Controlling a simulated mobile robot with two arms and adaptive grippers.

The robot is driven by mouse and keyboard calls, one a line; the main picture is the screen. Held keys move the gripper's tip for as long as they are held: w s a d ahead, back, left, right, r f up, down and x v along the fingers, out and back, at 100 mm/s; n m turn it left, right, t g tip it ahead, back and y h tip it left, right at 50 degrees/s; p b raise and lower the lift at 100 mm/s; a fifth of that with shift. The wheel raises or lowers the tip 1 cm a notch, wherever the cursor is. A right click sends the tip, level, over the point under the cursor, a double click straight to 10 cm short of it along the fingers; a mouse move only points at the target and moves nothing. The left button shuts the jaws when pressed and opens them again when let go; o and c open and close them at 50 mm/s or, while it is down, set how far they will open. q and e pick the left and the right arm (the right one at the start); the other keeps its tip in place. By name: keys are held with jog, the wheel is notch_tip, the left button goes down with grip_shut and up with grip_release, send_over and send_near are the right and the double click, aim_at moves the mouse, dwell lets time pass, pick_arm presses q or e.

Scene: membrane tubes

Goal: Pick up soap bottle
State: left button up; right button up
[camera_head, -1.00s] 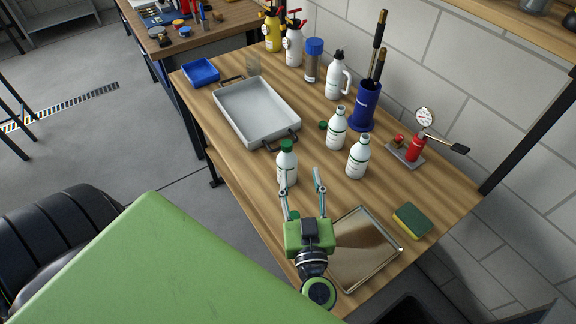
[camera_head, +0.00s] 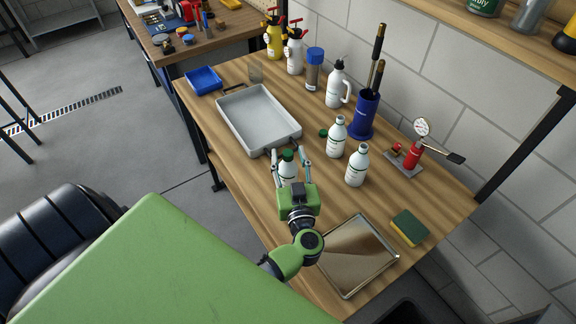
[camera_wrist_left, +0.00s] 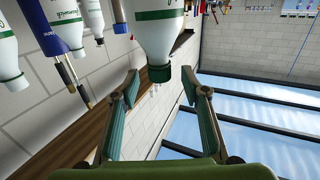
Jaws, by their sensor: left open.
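A white soap bottle with a green cap (camera_head: 288,165) stands upright on the wooden bench, beside the grey tray. My left gripper (camera_head: 288,157) is open, with one finger on each side of this bottle; its body hides the bottle's lower part. In the left wrist view, which is upside down, the bottle (camera_wrist_left: 158,28) and its cap are framed by the fingertips (camera_wrist_left: 160,76). I see gaps beside the cap, so no grip shows. Two similar white bottles without caps, one (camera_head: 336,137) and another (camera_head: 357,167), stand to the right. My right gripper is not in view.
A grey tray (camera_head: 227,117) lies behind left. A loose green cap (camera_head: 323,133), a blue holder (camera_head: 364,115) and a red gauge device (camera_head: 412,155) stand farther right and back. A shiny metal tray (camera_head: 357,256) and a sponge (camera_head: 409,227) lie at the front right.

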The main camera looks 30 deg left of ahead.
pick_arm(q)
jog(key=shift+x, duration=1.1)
jog(key=shift+s+d, duration=0.1)
jog(key=shift+c, duration=0.4)
grip_shut()
jog(key=shift+r, duration=0.1)
